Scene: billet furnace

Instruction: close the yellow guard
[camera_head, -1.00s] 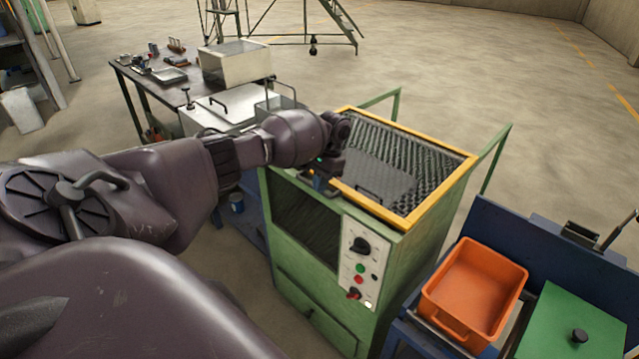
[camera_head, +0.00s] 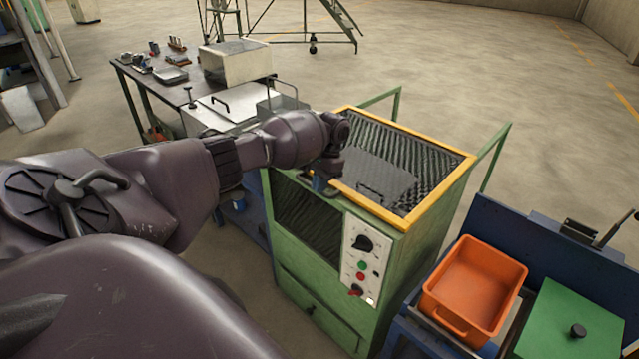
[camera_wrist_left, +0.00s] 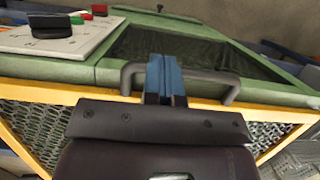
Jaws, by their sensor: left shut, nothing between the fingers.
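The yellow guard (camera_head: 440,205) shows as a yellow frame with dark wire mesh at the top of the green machine. In the left wrist view, its yellow bar (camera_wrist_left: 60,96) runs across with mesh on both sides, and a grey handle (camera_wrist_left: 215,77) lies along it. My left gripper (camera_head: 320,186) is at the near left corner of the frame, partly hidden by my wrist. In the left wrist view, its blue fingers (camera_wrist_left: 166,75) are together in front of the handle, with nothing between them. Contact with the handle cannot be told. My right gripper is not in view.
A control panel (camera_head: 360,262) with knobs and buttons is on the machine's front. A dark plate with a handle (camera_head: 375,178) lies inside the yellow frame. An orange bin (camera_head: 475,285) stands at right. A cluttered table (camera_head: 135,75) stands behind left. Open floor lies beyond.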

